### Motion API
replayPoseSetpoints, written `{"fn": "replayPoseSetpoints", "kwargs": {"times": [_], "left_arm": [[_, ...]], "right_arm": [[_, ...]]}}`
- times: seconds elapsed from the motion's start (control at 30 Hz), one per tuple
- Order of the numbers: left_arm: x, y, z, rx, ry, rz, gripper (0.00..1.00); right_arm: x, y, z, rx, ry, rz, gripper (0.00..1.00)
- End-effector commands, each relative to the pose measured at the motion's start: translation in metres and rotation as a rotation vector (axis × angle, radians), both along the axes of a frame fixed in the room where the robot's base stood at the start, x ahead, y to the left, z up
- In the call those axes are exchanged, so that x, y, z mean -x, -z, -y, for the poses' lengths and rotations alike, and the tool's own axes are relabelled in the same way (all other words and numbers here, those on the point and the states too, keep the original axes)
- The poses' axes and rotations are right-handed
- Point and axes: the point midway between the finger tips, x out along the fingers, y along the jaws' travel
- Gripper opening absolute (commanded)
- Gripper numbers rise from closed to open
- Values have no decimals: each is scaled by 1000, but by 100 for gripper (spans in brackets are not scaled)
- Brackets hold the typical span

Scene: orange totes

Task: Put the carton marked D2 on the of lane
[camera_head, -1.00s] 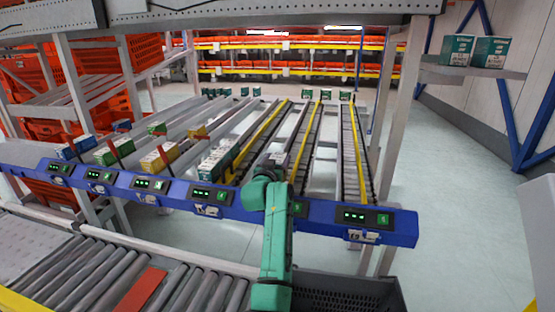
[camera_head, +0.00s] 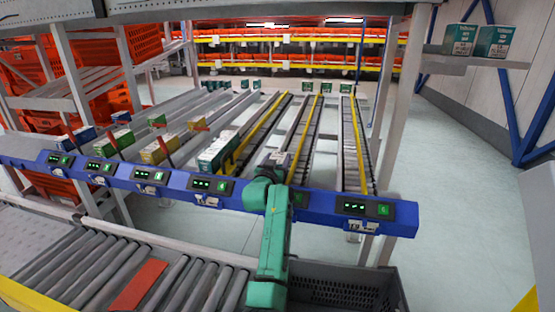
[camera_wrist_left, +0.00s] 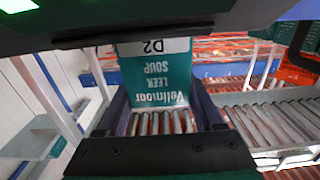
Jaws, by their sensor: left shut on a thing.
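The carton marked D2 (camera_wrist_left: 157,72) is teal with a white label strip and the words "LEEK SOUP", upside down in the left wrist view. My left gripper (camera_wrist_left: 158,98) is shut on it, a dark finger along each side. In the head view my green left arm reaches up from the bottom, and the left gripper (camera_head: 279,160) is over the blue beam (camera_head: 322,206) at the front of the lanes. The carton is mostly hidden there. Several sloping roller lanes (camera_head: 353,145) run back from the beam. Lane labels are too small to read. My right gripper is not in view.
A teal-and-white carton (camera_head: 218,152) and a yellow carton (camera_head: 160,150) stand in lanes to the left. Two teal cartons (camera_head: 461,40) are on a shelf at right. An upright post (camera_head: 402,110) stands right of the lanes. A black crate (camera_head: 345,290) and roller conveyor (camera_head: 195,292) lie below.

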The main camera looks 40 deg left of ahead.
Motion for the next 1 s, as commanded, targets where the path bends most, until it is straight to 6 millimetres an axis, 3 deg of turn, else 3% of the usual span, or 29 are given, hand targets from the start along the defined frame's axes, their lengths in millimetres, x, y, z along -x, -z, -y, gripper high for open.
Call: {"fn": "replayPoseSetpoints", "kwargs": {"times": [0.03,0.1,0.4,0.47,0.67,1.0], "left_arm": [[0,-1,0,-1,0,2,76],[0,-1,0,-1,0,2,100],[0,1,0,1,0,0,100],[0,1,0,1,0,0,100],[34,2,19,-1,1,-3,100],[108,2,60,2,0,-1,100]], "right_arm": [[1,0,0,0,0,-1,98],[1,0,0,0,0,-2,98],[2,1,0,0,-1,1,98],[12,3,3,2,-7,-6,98],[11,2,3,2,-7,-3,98],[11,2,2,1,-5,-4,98]]}}
